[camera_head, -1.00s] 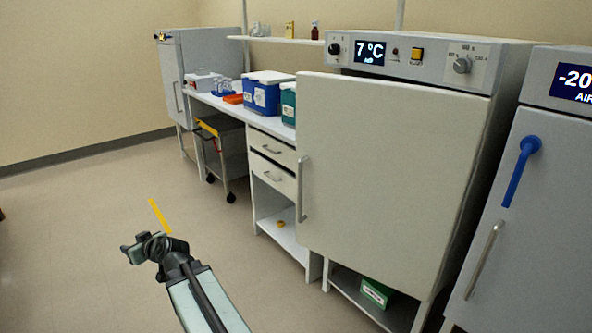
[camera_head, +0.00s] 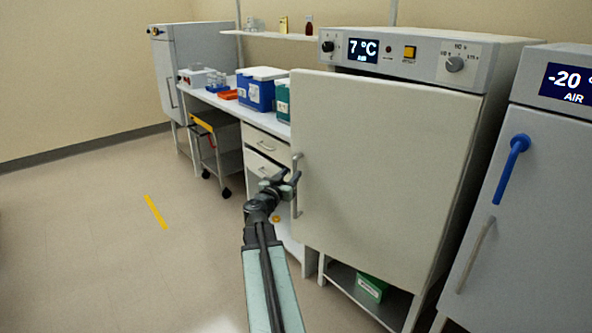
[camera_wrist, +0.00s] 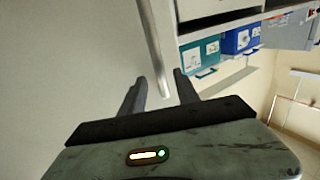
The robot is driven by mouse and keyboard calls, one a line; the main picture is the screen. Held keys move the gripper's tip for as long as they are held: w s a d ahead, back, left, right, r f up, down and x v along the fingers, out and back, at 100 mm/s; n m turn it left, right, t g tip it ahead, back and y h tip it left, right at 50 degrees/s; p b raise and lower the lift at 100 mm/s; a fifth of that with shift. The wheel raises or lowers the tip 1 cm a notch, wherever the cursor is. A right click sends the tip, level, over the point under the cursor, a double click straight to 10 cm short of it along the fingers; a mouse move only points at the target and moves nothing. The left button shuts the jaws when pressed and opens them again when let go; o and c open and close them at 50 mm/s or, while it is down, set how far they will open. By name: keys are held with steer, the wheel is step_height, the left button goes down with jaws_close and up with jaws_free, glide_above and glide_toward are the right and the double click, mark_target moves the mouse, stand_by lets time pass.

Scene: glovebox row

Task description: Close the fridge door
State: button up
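The fridge with the 7 °C display (camera_head: 362,50) has a large pale door (camera_head: 385,165). The door's left edge stands out a little from the cabinet front, so it looks slightly ajar, with its hinge side at the right. Its vertical metal handle (camera_head: 297,212) is near the left edge. My gripper (camera_head: 288,180) is at the handle, partly overlapping it in the head view. In the wrist view my open gripper (camera_wrist: 160,88) has its fingers apart, with the handle bar (camera_wrist: 155,45) running down between them. I cannot tell whether either finger touches the bar.
A -20 °C unit (camera_head: 525,180) with a blue lever stands close on the right. A bench (camera_head: 213,100) with cool boxes, drawers (camera_head: 268,150) and a cart (camera_head: 215,150) are at the left. The floor (camera_head: 90,240) at the left is clear.

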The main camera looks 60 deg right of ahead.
mark_target(294, 170)
steer(key=d, duration=0.2)
steer(key=w+d, duration=0.1)
steer(key=d, duration=0.1)
steer(key=shift+d, duration=0.4)
steer(key=shift+s, duration=0.1)
jaws_close()
stand_by(0.9)
